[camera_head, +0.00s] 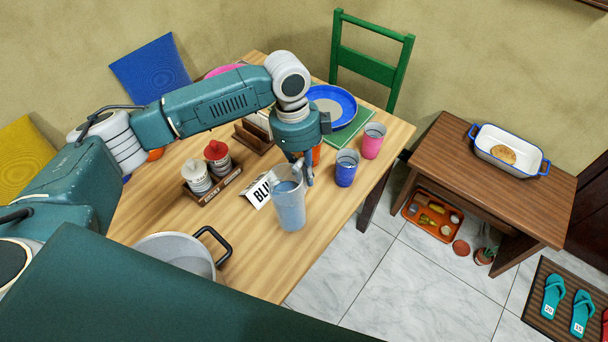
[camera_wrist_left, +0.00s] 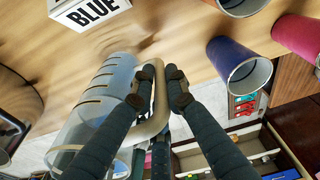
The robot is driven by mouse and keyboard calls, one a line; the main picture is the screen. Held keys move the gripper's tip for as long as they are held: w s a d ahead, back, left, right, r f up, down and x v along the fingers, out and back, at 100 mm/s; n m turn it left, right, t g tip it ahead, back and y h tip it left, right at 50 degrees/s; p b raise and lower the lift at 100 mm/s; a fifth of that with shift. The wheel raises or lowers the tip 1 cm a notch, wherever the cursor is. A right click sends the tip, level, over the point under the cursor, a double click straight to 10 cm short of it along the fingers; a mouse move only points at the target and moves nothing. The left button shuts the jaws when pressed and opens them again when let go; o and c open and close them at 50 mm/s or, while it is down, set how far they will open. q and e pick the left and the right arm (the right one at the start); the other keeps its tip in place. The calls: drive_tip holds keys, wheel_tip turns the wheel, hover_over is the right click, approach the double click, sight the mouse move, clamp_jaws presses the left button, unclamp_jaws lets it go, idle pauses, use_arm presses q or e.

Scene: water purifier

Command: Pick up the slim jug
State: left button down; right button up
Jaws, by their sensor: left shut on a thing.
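The slim jug (camera_head: 290,205) is a tall clear jug with bluish contents, upright near the table's front edge in the head view. In the left wrist view the jug (camera_wrist_left: 92,112) shows measuring marks on its side and a beige handle (camera_wrist_left: 157,105). My left gripper (camera_head: 305,170) reaches down over the table at the jug's far side. In the left wrist view its two fingers (camera_wrist_left: 160,88) are closed on the handle from both sides. I cannot tell whether the jug's base touches the table. My right gripper is not in view.
A BLUE sign (camera_head: 258,190) stands just left of the jug. A blue cup (camera_head: 346,170) and a pink cup (camera_head: 372,142) stand to the right. A grey pot (camera_head: 180,255) is at the front left, and a caddy with two jars (camera_head: 207,180) is behind it.

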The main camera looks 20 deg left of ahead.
use_arm(q)
wheel_tip(320, 180, up, 20)
drive_tip(key=b, duration=0.1)
drive_tip(key=shift+f, duration=0.25)
idle(0.9)
